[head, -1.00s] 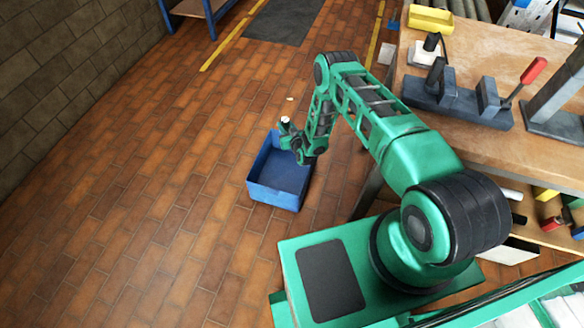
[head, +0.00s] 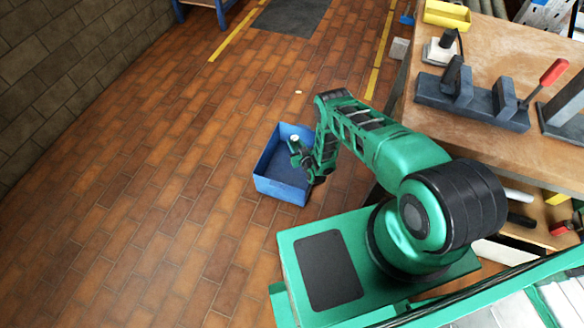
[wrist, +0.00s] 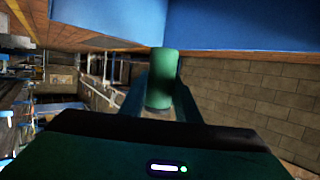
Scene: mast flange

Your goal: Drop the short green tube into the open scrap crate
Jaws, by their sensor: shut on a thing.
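The short green tube (wrist: 161,80) is held between the two fingers of my gripper (wrist: 160,98) in the wrist view. The gripper is shut on it. The open blue scrap crate (head: 279,190) stands on the floor left of the workbench. In the head view my gripper (head: 296,148) is small and overlaps the crate's opening; its exact height over the crate is hard to tell. A blue wall of the crate (wrist: 260,22) fills the top of the wrist view, close to the tube. The tube is hard to make out in the head view.
A wooden workbench (head: 455,122) with a grey vise-like fixture (head: 470,102) and a yellow bin (head: 447,15) stands at the right. A brick wall (head: 70,70) runs along the left. The tiled floor left of the crate is clear.

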